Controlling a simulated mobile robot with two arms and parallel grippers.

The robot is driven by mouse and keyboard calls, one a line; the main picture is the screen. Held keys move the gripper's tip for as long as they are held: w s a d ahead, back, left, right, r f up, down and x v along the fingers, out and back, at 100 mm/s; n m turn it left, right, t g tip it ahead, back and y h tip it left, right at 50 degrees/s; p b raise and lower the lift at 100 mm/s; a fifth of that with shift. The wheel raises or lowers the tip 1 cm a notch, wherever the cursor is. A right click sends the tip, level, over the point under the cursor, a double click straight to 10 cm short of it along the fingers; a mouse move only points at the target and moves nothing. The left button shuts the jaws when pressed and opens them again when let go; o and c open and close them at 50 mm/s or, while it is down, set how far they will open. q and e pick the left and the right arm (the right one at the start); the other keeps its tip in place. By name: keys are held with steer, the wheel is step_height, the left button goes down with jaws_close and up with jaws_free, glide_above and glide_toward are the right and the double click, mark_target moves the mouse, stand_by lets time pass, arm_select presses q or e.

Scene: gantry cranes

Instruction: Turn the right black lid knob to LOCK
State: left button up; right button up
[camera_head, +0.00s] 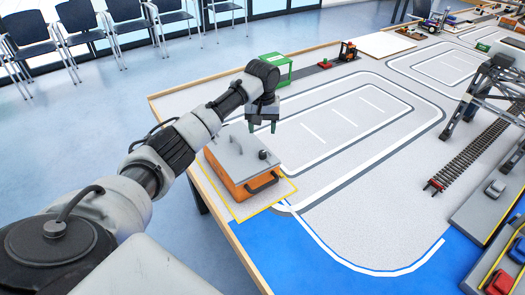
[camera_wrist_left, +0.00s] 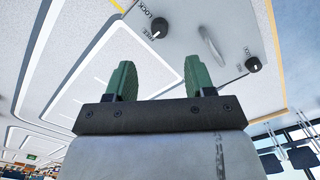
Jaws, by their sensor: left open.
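An orange box (camera_head: 243,187) with a grey lid (camera_head: 238,158) stands at the near left corner of the table. The right black knob (camera_head: 263,154) is on the lid; in the left wrist view it (camera_wrist_left: 160,27) sits beside the words LOCK and FREE. Its small white mark appears to be on the FREE side. A second black knob (camera_wrist_left: 253,65) is farther along the lid, past a grey lid handle (camera_wrist_left: 211,45). My left gripper (camera_head: 263,127) is open and empty above the lid, apart from the right knob. My right gripper is not in view.
A black handle (camera_head: 262,182) is on the box's front. A green crate (camera_head: 276,68) stands behind my left gripper. A grey gantry crane (camera_head: 487,90) and track (camera_head: 470,155) stand at the right. The white-lined tabletop between is clear.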

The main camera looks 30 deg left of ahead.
mark_target(263, 153)
arm_select(q)
step_height(263, 153, down, 9)
steer(key=shift+r+p, duration=0.1)
steer(key=shift+p, duration=0.25)
steer(key=shift+f, duration=0.75)
steer(key=shift+c, duration=0.5)
steer(key=c, duration=0.8)
steer(key=shift+c, duration=0.2)
